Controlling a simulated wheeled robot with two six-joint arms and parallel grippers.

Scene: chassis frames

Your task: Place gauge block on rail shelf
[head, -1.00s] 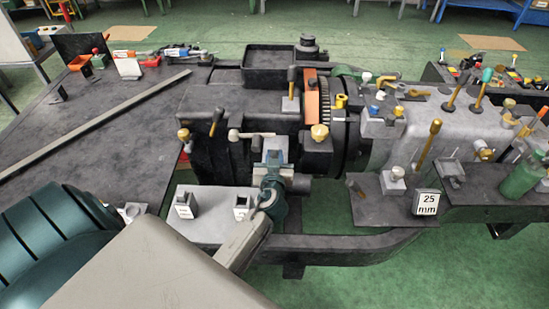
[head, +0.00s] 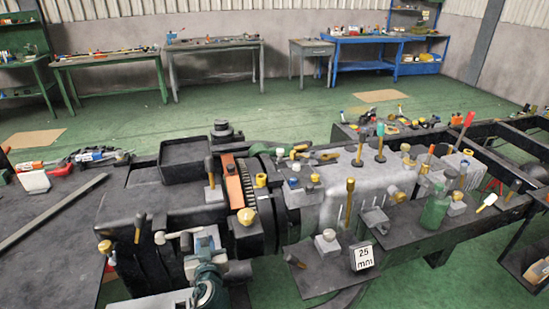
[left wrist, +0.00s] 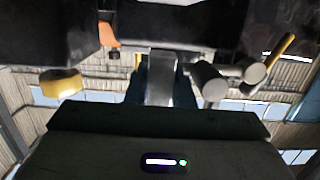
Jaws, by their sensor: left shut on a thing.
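My left gripper (head: 207,262) is at the bottom left of the head view, at the front of the dark machine. It is shut on a grey metal block that I take for the gauge block (head: 205,240). In the left wrist view the block (left wrist: 161,82) stands between the two dark fingers. A dark shelf plate (head: 322,275) lies to the right of the gripper. It carries a white block marked 25 mm (head: 363,257) and a silver knobbed piece (head: 327,243). I cannot tell for sure which plate is the rail shelf. My right gripper is not in view.
Levers and a yellow knob (head: 246,216) stand close by on the machine. A green bottle (head: 435,210) stands farther right. A dark table (head: 50,255) is at the left; open green floor lies behind.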

